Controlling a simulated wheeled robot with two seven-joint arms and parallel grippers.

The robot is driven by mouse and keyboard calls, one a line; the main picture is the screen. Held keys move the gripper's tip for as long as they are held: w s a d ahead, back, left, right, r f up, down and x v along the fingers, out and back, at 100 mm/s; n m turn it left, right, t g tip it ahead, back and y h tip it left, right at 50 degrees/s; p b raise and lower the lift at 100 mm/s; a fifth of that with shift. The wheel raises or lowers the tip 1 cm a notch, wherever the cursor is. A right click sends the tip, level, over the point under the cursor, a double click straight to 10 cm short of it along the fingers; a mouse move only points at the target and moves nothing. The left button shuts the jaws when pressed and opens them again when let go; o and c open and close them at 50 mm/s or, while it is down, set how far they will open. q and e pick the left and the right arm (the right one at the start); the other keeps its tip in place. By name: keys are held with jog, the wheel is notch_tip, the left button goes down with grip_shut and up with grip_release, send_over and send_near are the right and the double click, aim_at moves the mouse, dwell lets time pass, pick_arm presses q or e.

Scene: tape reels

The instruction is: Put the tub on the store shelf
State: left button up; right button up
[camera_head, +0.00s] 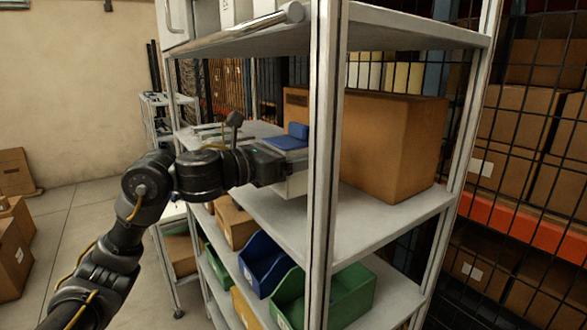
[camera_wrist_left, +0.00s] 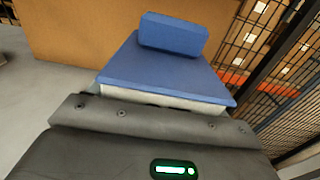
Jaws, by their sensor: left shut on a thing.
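The tub shows a blue lid with a blue raised block on top and a pale body (camera_head: 293,185) in the head view. In the left wrist view its blue lid (camera_wrist_left: 165,75) fills the middle, just past the gripper. My left gripper (camera_head: 275,166) is shut on the tub at the middle level of the metal store shelf (camera_head: 375,222). A shelf post hides part of this area. The fingertips are hidden, and I cannot tell whether the tub touches the shelf board. My right gripper is not in view.
A large cardboard box (camera_head: 392,148) stands on the same shelf level, behind the tub. Blue (camera_head: 262,262) and green (camera_head: 345,292) bins sit on the level below. The upright post (camera_head: 323,160) stands close right of the tub. Wire mesh lies behind.

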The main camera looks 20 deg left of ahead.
pick_arm(q)
jog(key=shift+d+f, duration=0.1)
notch_tip(320, 180, down, 3)
jog(key=shift+s+r+p, duration=0.1)
jog(key=shift+p, duration=0.3)
jog(key=shift+f, duration=0.35)
jog(key=shift+f, duration=0.1)
jog(key=o, duration=1)
